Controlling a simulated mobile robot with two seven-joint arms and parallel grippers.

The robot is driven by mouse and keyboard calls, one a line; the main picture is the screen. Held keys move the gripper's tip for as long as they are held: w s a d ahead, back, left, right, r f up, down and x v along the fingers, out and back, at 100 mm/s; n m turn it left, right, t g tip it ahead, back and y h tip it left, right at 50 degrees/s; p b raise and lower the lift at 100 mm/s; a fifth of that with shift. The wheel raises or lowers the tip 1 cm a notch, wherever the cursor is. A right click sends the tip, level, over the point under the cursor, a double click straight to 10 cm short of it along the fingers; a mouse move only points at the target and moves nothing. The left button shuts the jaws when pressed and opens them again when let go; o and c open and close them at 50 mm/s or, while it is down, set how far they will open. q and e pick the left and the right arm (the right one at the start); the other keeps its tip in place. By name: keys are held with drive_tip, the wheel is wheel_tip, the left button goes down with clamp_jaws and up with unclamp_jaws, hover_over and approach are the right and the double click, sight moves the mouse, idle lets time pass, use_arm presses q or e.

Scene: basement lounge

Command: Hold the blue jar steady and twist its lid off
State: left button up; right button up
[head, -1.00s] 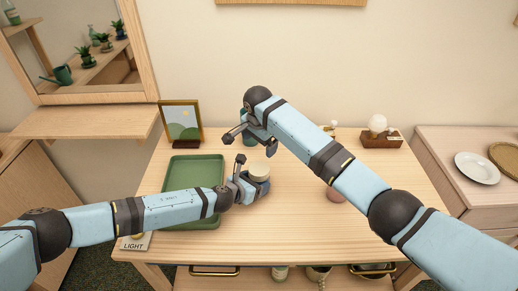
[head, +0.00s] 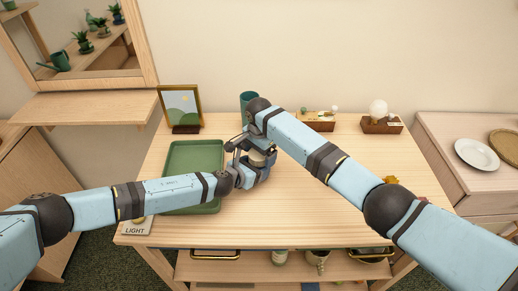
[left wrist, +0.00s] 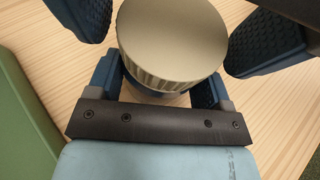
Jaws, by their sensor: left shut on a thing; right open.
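The jar's beige lid (left wrist: 172,38) with its ribbed rim fills the upper middle of the left wrist view; it is on the jar. The jar's blue body is mostly hidden under it. My left gripper (head: 256,174) is shut around the jar's body; its fingers show on both sides below the lid in the left wrist view. My right gripper (head: 247,150) is open above the jar. Its two dark padded fingers stand either side of the lid (head: 257,158), with gaps showing in the left wrist view.
A green tray (head: 180,209) lies just left of the jar. A picture frame (head: 181,106), a teal cup (head: 249,97) and wooden holders (head: 381,124) stand along the table's back. A LIGHT switch plate (head: 136,227) is at the front left.

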drive_tip(key=shift+c, duration=0.3)
drive_tip(key=c, duration=0.9)
drive_tip(key=shift+o, duration=0.2)
drive_tip(key=shift+n, duration=1.7)
drive_tip(key=o, duration=1)
